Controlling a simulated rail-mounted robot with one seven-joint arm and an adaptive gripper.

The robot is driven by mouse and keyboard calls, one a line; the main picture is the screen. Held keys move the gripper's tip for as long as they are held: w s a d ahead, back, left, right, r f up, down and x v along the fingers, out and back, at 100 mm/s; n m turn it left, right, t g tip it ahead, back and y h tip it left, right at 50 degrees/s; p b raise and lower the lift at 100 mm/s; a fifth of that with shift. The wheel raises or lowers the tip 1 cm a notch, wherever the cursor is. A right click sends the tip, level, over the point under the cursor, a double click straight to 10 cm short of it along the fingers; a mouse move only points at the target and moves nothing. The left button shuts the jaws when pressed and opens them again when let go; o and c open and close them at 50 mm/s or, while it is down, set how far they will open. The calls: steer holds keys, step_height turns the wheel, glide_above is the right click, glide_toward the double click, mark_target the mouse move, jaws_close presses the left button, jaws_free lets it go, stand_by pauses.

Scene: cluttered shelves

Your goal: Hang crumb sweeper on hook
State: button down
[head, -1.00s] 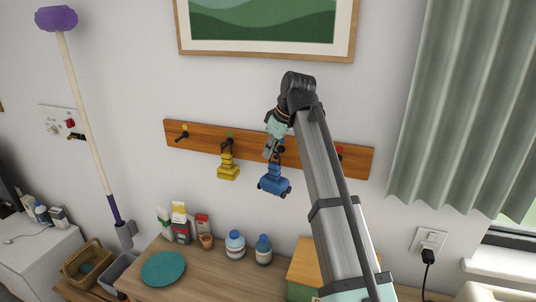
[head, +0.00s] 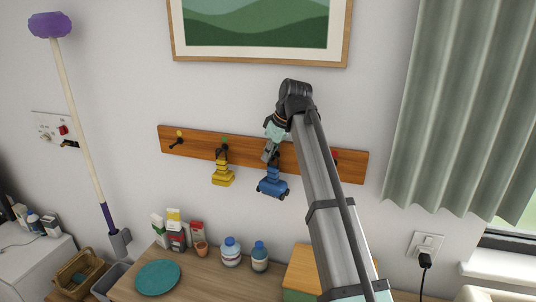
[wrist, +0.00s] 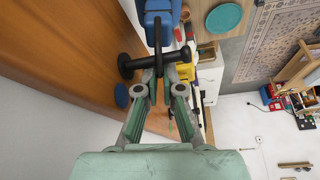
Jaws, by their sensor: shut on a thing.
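The blue crumb sweeper (head: 272,183) hangs below my gripper (head: 270,153), in front of the wooden hook board (head: 195,144). In the wrist view, the blue body (wrist: 160,18) shows at the top, with a dark thin loop (wrist: 158,45) running down to my fingertips (wrist: 163,82). My gripper is shut on this loop. A black hook (wrist: 134,66) sticks out of the board there, and the loop crosses it. I cannot tell for sure whether the loop is around the hook or only in front of it. In the head view, my arm and gripper hide this hook.
A yellow hanging item (head: 222,172) is on the green-marked hook to the left. The yellow-marked hook (head: 177,143) is empty. A red-marked hook (head: 335,156) is partly behind my arm. Bottles (head: 231,251), cartons and a teal plate (head: 158,277) stand on the counter below.

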stand_by(0.4)
steer(key=c, duration=1.2)
jaws_free()
steer(key=shift+a, duration=0.1)
steer(key=shift+c, duration=0.2)
steer(key=shift+r, duration=0.15)
